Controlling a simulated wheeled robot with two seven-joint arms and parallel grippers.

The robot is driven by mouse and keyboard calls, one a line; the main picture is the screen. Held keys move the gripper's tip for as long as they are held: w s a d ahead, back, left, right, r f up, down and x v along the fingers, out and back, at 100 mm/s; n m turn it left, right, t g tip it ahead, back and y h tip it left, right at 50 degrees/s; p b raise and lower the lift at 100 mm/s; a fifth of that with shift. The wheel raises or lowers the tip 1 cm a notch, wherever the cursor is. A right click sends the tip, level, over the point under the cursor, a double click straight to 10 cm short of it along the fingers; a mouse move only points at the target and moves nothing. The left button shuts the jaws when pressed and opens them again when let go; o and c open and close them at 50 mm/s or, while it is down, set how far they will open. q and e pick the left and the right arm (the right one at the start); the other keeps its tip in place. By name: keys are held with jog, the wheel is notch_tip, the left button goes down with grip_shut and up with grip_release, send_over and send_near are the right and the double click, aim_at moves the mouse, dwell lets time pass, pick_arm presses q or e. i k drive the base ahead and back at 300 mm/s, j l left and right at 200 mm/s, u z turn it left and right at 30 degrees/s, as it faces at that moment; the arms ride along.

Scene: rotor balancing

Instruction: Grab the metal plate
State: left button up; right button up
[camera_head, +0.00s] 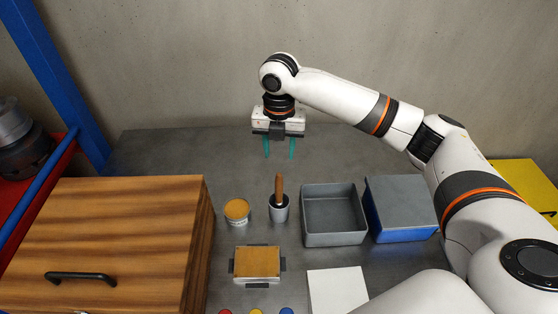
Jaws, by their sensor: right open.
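My right gripper (280,148) hangs above the far part of the grey table, its two teal fingers pointing down, apart and empty. It is behind the containers and touches none of them. No thing is clearly recognizable as a loose metal plate. A square block with a brown top and grey metal edges (257,263) lies at the front middle. A flat white sheet (338,290) lies to its right; I cannot tell its material. My left gripper is not in view.
A wooden box with a black handle (110,240) fills the left. A round tin (236,211), a cup with a wooden-handled tool (279,207), an empty grey tray (334,238) and a grey-topped blue box (402,205) stand in a row. The table's far strip (190,150) is clear.

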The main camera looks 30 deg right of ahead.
aim_at(255, 262)
jog(key=k+j, duration=0.5)
jog(key=k, duration=0.2)
jog(key=k+j, duration=0.5)
jog(key=k, duration=0.15)
